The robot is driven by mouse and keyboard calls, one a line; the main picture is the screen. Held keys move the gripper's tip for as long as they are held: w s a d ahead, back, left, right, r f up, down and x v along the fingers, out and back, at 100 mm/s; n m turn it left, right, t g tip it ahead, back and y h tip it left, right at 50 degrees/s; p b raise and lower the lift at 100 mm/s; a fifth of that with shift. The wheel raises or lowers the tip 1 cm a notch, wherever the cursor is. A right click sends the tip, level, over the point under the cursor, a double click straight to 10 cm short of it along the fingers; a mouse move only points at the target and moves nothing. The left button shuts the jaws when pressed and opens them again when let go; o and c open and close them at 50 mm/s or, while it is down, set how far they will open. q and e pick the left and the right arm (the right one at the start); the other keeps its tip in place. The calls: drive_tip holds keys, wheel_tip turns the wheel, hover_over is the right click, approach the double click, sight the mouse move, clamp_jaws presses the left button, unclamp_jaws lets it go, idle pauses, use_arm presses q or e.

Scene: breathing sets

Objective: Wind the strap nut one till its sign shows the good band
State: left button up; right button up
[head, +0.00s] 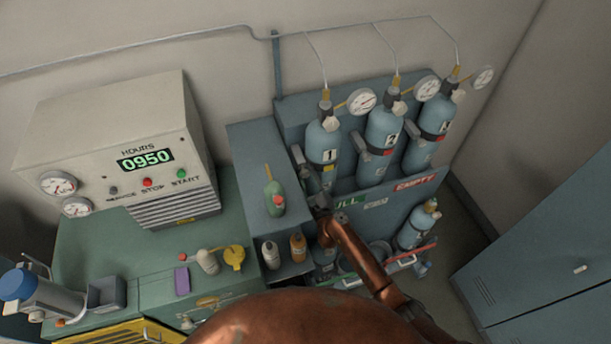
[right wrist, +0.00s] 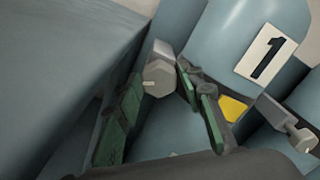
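Cylinder 1 (head: 322,143) stands upright at the left of the rack and also fills the middle of the right wrist view (right wrist: 235,35). Its strap nut one (right wrist: 160,76) is a grey hex head with a small pale mark, at the cylinder's left side. Its sign (right wrist: 232,108) shows yellow, partly covered by a finger; it also shows yellow in the head view (head: 328,168). My right gripper (right wrist: 160,82) is open, with green-padded fingers apart on either side of the nut; contact is not clear. In the head view the right gripper (head: 318,200) is below cylinder 1. My left gripper is not in view.
Cylinders 2 (head: 383,135) and 3 (head: 432,120) stand to the right, with red signs. Another strap nut (right wrist: 302,139) lies close right of my fingers. A blue-grey cabinet (head: 250,150) with a green bottle (head: 274,198) is close on the left.

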drive_tip(key=shift+w+a, duration=0.1)
drive_tip(key=shift+w, duration=0.15)
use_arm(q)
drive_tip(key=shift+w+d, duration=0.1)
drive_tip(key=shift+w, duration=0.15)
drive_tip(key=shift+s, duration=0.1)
use_arm(e)
drive_tip(key=c, duration=0.9)
drive_tip(key=shift+s+r+n+p, duration=0.1)
drive_tip(key=shift+r+n+p, duration=0.05)
drive_tip(key=shift+n+p, duration=1)
drive_tip(key=shift+n, duration=0.25)
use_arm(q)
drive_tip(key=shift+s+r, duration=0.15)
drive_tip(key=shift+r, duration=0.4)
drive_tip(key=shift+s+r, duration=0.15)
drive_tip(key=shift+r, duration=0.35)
